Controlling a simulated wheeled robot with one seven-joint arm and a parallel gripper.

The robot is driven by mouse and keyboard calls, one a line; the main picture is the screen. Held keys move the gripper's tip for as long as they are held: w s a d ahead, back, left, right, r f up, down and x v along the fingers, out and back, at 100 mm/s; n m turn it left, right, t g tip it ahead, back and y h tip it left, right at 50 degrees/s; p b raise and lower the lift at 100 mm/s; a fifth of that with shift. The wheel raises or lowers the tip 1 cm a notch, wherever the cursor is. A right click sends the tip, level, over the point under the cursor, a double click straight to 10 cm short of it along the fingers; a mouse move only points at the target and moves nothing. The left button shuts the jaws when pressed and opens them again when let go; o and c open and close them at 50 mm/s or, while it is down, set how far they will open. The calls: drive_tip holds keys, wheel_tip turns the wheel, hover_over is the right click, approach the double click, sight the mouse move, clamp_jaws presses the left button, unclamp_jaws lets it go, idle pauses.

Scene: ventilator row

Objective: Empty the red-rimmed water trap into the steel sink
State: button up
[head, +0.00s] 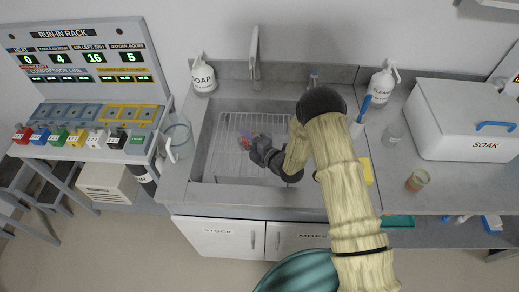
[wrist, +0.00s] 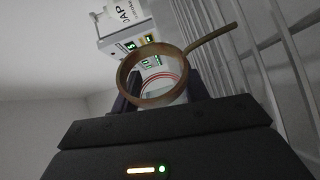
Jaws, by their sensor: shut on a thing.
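My gripper (head: 256,148) is low over the steel sink (head: 208,150), above the wire rack in its basin. It is shut on a small cup, taken as the red-rimmed water trap (head: 245,142), of which only a reddish and bluish bit shows in the head view. In the wrist view the trap (wrist: 172,96) is pale with red lines at its rim, between the dark jaws (wrist: 165,104). A brownish ring with a handle-like stem (wrist: 208,36) shows around its mouth. The trap appears tipped over. I cannot tell whether water is in it.
The tap (head: 254,55) stands behind the basin. A clear jug (head: 180,135) is at the sink's left, a soap bottle (head: 203,78) behind it. At right are a yellow sponge (head: 367,172), small cups (head: 417,180) and the white SOAK box (head: 465,120). The run-in rack (head: 85,65) is far left.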

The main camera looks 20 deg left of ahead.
sight(244, 147)
drive_tip(key=shift+s+a+r, duration=0.3)
drive_tip(key=shift+s+a, duration=0.25)
drive_tip(key=shift+s, duration=0.3)
drive_tip(key=shift+r+n+p, duration=0.15)
drive_tip(key=shift+n+p, duration=0.15)
drive_tip(key=shift+p, duration=0.2)
drive_tip(key=shift+w+f+n+h+p, duration=0.3)
drive_tip(key=shift+n+p, duration=0.1)
drive_tip(key=shift+p, duration=0.15)
drive_tip(key=shift+s+f+n, duration=0.1)
drive_tip(key=shift+f+n, duration=0.05)
drive_tip(key=shift+n, duration=0.15)
drive_tip(key=shift+s+a+r+n+h, duration=0.3)
drive_tip(key=shift+s+n+h, duration=0.2)
drive_tip(key=shift+n, duration=0.1)
drive_tip(key=shift+w+a+f, duration=0.1)
